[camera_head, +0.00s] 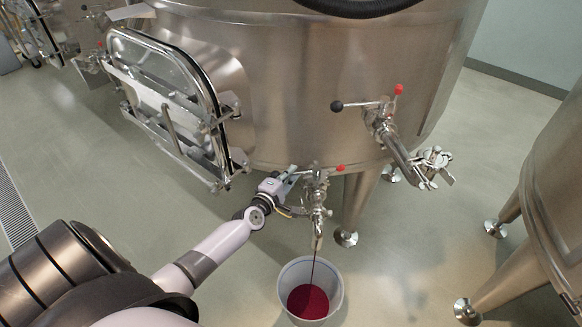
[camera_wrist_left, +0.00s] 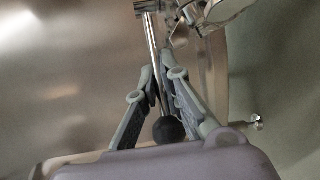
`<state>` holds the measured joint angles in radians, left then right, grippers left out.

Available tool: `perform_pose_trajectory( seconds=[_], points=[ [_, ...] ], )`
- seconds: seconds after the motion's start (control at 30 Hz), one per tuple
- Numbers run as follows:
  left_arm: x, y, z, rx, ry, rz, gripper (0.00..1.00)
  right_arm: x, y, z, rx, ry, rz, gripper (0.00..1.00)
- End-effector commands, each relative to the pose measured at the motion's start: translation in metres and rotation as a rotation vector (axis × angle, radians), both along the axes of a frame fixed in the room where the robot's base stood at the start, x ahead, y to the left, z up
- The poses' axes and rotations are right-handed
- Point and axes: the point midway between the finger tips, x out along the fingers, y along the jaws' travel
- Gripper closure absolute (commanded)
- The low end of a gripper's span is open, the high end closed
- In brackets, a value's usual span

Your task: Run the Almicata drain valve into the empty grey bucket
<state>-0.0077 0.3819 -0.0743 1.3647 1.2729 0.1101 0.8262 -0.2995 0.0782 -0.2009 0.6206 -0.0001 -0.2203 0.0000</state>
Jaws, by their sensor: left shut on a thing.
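The drain valve (camera_head: 316,195) sits low on the front of the large steel vat (camera_head: 290,100). A thin dark red stream runs from its spout into the grey bucket (camera_head: 336,290) on the floor below. Red liquid (camera_head: 308,301) covers the bottom of the bucket. My left gripper (camera_head: 287,178) is at the left side of the drain valve, shut on its lever. In the left wrist view the lever (camera_wrist_left: 152,50) is a steel rod with a black ball knob (camera_wrist_left: 168,130), between the fingers (camera_wrist_left: 160,92). My right gripper is not in view.
A second valve (camera_head: 385,125) with a black knob and a clamped outlet sticks out to the upper right. Another vat (camera_head: 560,190) stands at right.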

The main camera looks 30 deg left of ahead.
Motion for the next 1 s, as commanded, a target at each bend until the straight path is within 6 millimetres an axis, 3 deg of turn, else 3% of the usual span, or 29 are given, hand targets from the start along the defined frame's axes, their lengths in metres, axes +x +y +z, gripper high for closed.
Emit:
perform_pose_trajectory(
  seconds=[0.27, 0.3, 0.6, 1.0],
  points=[
    [-0.0015, 0.006, -0.0014, 0.004, 0.0, 0.012, 1.0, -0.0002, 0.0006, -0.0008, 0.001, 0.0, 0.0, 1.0],
    [-0.0015, 0.006, -0.0014, 0.004, 0.001, 0.012, 0.9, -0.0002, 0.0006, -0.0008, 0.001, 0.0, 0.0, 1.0],
    [-0.0011, 0.0043, -0.0013, 0.003, 0.001, 0.008, 0.72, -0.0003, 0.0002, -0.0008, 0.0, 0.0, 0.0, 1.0],
    [-0.0089, -0.0002, -0.0005, -0.001, 0.001, 0.002, 0.72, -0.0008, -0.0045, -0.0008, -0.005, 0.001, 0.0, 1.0]
  ],
)
